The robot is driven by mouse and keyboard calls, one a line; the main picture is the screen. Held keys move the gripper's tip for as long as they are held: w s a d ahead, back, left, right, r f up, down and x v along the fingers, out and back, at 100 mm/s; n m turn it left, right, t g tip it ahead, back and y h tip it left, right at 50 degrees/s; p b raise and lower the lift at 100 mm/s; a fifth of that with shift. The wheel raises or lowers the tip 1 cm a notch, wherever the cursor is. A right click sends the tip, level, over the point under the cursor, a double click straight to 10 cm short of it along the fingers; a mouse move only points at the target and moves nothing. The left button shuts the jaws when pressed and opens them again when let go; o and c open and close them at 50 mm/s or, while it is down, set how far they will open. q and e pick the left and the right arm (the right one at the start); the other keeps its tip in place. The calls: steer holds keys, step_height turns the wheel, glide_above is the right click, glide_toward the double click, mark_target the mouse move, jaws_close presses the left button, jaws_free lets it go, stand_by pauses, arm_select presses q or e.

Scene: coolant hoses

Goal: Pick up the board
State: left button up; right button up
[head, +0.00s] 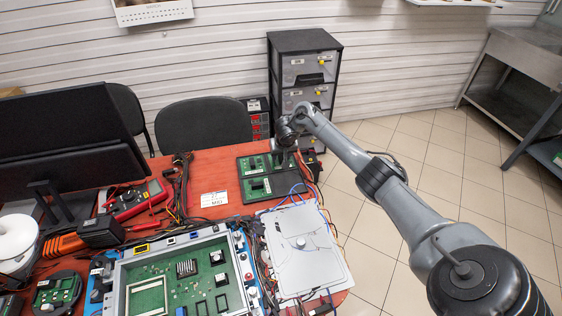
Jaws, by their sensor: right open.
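A small green board (257,187) lies in the front left part of a black tray (276,200) at the back right of the red table. Another green board (250,165) lies behind it in the same tray. My right gripper (282,157) is open above the tray's back right part, right of these boards. Its fingers are small and dark here, and partly hide what lies under them. I cannot tell whether they touch anything. My left gripper is not in view.
A large green circuit board (180,283) sits in an open case at the front. A silver metal plate (303,252) with hoses and wires around it lies right of the case. A white label card (214,199), a red multimeter (138,199) and cables lie left of the tray.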

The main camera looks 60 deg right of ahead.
mark_target(281, 157)
jaws_close()
steer(key=shift+r, duration=0.15)
steer(key=shift+r+p, duration=0.4)
steer(key=shift+r, duration=0.05)
step_height(281, 157, up, 3)
steer(key=shift+r+p, duration=0.2)
steer(key=shift+p, duration=0.75)
steer(key=s+d+r+p, duration=0.3)
steer(key=s+r, duration=0.3)
steer(key=s, duration=0.5)
steer(key=shift+s+r+p, duration=0.15)
steer(key=shift+r+p, duration=0.05)
steer(key=shift+p, duration=0.25)
